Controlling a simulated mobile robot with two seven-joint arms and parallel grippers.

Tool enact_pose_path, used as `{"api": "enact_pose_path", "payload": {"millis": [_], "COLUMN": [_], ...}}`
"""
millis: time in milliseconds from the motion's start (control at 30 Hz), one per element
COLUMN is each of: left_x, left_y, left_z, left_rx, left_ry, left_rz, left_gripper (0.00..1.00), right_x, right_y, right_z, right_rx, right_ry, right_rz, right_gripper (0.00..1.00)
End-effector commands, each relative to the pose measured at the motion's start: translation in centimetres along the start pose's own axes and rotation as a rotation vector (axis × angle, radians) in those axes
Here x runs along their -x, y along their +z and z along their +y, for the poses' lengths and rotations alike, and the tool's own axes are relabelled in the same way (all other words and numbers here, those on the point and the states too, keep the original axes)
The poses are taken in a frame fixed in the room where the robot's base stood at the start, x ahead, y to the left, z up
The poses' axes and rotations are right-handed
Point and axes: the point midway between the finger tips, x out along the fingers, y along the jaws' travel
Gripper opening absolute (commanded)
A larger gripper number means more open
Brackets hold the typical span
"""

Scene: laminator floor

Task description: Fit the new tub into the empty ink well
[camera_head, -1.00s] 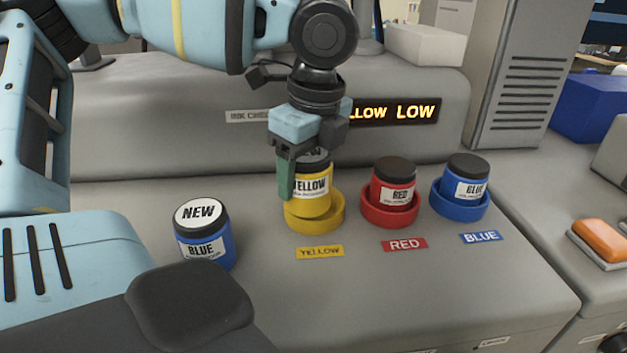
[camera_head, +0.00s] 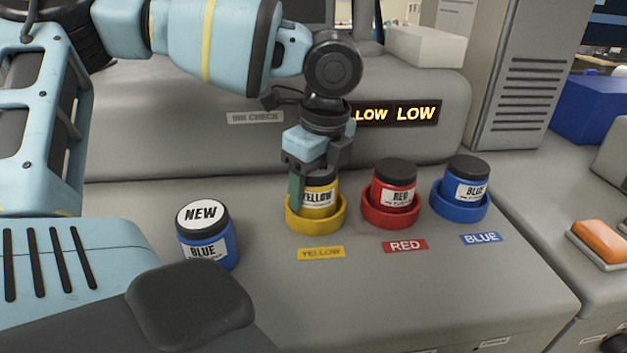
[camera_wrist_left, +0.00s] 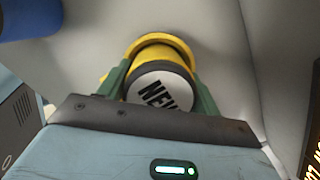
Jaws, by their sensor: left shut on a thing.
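The new yellow tub (camera_head: 318,197) stands upright inside the yellow ink well (camera_head: 330,221), low behind its rim. My left gripper (camera_head: 309,190) is shut on the tub from above, its green fingers on either side. In the left wrist view the tub's white "NEW" lid (camera_wrist_left: 158,93) lies between the fingers (camera_wrist_left: 163,90), with the yellow well's rim (camera_wrist_left: 160,40) around its far side. The gripper hides part of the lid in the head view. Whether the tub touches the well's floor cannot be seen. My right gripper is not in view.
The red well (camera_head: 391,218) and blue well (camera_head: 458,209) each hold a tub, close to the right. A "NEW" blue tub (camera_head: 204,236) stands at the left. The front deck is clear.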

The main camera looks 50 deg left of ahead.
Motion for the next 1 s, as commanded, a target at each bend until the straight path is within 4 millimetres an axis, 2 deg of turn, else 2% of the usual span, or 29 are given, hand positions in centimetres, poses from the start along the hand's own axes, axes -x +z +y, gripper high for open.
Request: {"api": "enact_pose_path", "payload": {"millis": [467,500,667,1000], "left_x": [-1.1,-1.3,-1.4,-1.7], "left_y": [-0.2,-0.2,-0.2,-0.2], "left_z": [0.0,0.0,0.1,0.3], "left_rx": [0.000,0.000,-0.001,-0.001], "left_ry": [0.002,0.003,0.008,0.021], "left_rz": [0.000,0.000,0.000,-0.001], "left_gripper": [0.32,0.65,0.86,0.86], "right_x": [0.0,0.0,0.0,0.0], "right_y": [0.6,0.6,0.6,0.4], "right_z": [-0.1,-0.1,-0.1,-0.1], "right_rx": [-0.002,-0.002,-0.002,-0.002], "right_ry": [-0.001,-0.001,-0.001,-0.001], "right_rz": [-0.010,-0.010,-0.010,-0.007], "right_gripper": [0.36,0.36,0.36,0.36]}}
